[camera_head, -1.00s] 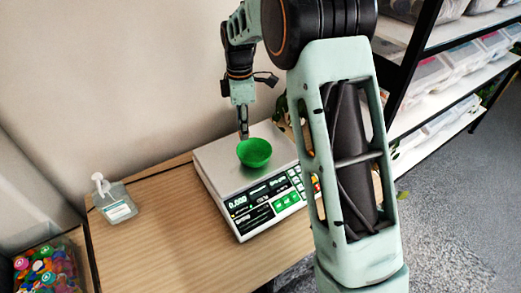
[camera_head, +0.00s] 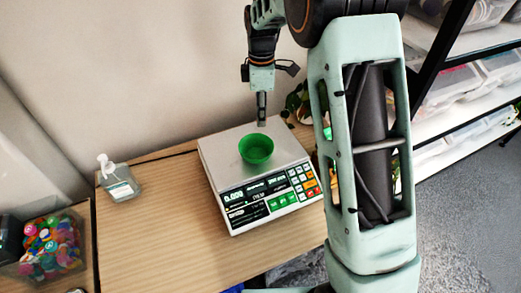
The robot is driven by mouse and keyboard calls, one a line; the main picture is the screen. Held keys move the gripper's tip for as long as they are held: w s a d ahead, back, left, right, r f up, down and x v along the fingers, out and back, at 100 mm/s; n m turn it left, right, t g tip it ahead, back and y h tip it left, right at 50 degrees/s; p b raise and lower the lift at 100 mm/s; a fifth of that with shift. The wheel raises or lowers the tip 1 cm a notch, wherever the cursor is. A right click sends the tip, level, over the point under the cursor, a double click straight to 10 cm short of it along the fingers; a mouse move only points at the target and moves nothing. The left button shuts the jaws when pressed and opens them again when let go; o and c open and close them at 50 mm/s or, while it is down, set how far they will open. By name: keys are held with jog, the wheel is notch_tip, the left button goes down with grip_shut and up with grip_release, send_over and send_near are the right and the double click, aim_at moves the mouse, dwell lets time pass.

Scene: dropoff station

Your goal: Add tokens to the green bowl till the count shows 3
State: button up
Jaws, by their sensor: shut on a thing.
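The green bowl (camera_head: 256,149) stands upright on the metal pan of the counting scale (camera_head: 222,157). The scale's display (camera_head: 235,196) looks like zeros, but the digits are small. Any contents of the bowl are too small to make out. My gripper (camera_head: 261,122) points down just above and behind the bowl, apart from it. It is shut on a token, which is hardly visible between the fingertips. Many coloured tokens (camera_head: 50,246) lie in a clear bin (camera_head: 18,271) at the lower left.
A sanitizer pump bottle (camera_head: 118,183) stands on the wooden table (camera_head: 165,235) left of the scale. A wall is close behind the table. A plant (camera_head: 297,100) is behind the scale's right side. Shelves with boxes (camera_head: 470,70) stand at the right. The table's front left is clear.

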notch_tip(320, 180, down, 6)
jog(key=b, duration=0.4)
jog(key=o, duration=0.8)
jog(key=shift+r, duration=0.1)
notch_tip(320, 180, up, 12)
jog(key=shift+f, duration=0.1)
dwell(0.4)
